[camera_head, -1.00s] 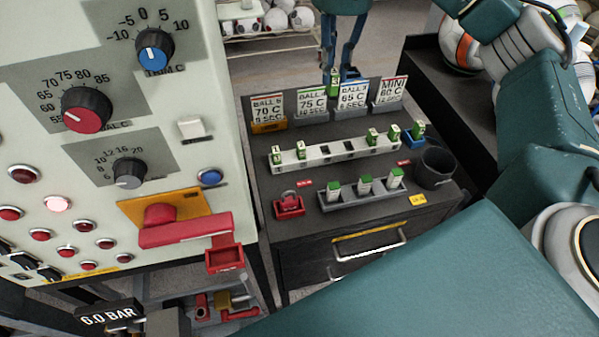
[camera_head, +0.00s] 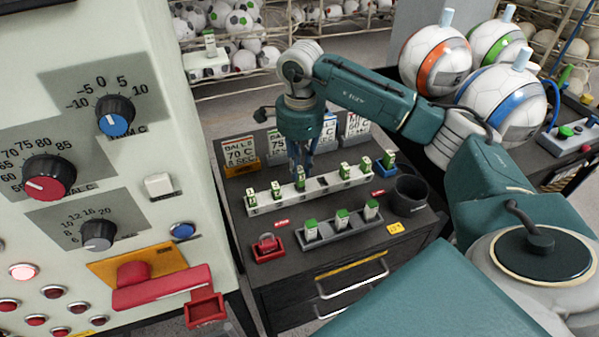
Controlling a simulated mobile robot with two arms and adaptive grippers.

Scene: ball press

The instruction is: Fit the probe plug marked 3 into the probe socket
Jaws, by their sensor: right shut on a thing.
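My right gripper (camera_head: 297,172) points down over the white rack (camera_head: 325,185) on the dark cabinet. It is shut on a green-and-white plug (camera_head: 300,177) at the rack's third position from the left. I cannot read its number, or tell whether it is seated or just above the slot. Two plugs (camera_head: 251,195) stand to its left in the rack. An empty slot lies to its right, then two more plugs (camera_head: 345,170). Another plug (camera_head: 389,158) stands in a blue holder. I cannot make out which thing is the probe socket. My left gripper is out of view.
A grey rack (camera_head: 326,233) with three plugs is in front. A red tray (camera_head: 268,253) and a dark cup (camera_head: 408,195) flank it. Upright label cards (camera_head: 240,152) stand behind. The control panel (camera_head: 150,80) is close on the left. Balls (camera_head: 437,60) stand at the back right.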

